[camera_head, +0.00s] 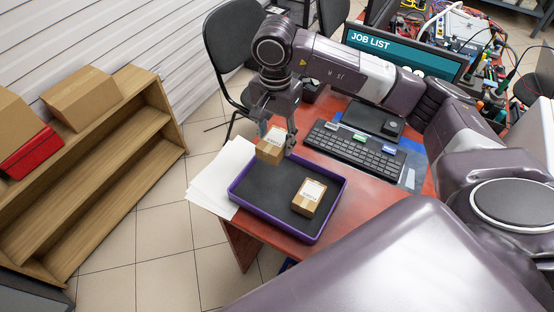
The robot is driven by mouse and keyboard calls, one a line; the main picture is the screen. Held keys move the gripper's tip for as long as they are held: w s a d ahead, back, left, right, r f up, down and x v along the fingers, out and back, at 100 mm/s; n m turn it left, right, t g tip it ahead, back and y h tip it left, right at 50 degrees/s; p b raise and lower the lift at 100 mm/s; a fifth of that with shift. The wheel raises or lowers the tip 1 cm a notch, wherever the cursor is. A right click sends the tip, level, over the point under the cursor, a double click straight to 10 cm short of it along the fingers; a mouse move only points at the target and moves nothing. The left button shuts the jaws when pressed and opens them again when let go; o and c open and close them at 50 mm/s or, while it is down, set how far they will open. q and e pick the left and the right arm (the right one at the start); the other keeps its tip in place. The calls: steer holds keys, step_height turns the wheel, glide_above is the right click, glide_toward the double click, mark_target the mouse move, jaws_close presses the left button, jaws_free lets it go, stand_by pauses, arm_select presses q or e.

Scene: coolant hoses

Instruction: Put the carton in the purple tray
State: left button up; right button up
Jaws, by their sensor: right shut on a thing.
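The purple tray (233,192) lies on the near left part of the red desk, with a purple rim and a dark inside. My right gripper (277,143) points down over the tray's far left part. It is shut on a small brown carton (269,153) with a white label. Whether this carton touches the tray floor cannot be told. A second labelled carton (309,197) lies inside the tray, in its right part, apart from the held one. My left gripper is not in view.
White paper sheets (213,182) lie left of the tray, partly under it. A keyboard (354,151) is behind it on the desk (286,246). A monitor (404,55) reads JOB LIST. A wooden shelf (117,168) with boxes stands left, beyond open floor. A dark chair (232,42) is behind.

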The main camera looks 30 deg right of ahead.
glide_above(276, 171)
step_height(276, 171, down, 5)
steer(key=shift+a+f+p, duration=0.1)
steer(key=shift+p, duration=0.2)
step_height(276, 171, down, 5)
steer(key=shift+r+p, duration=0.1)
steer(key=shift+p, duration=0.3)
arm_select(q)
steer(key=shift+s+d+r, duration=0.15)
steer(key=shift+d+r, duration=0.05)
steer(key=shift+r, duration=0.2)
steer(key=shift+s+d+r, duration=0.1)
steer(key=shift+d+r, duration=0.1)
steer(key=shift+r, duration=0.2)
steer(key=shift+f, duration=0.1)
arm_select(e)
steer(key=shift+f, duration=0.2)
steer(key=o, duration=1.2)
steer(key=shift+c, duration=0.2)
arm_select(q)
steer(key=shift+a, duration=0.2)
arm_select(e)
steer(key=shift+r, duration=0.15)
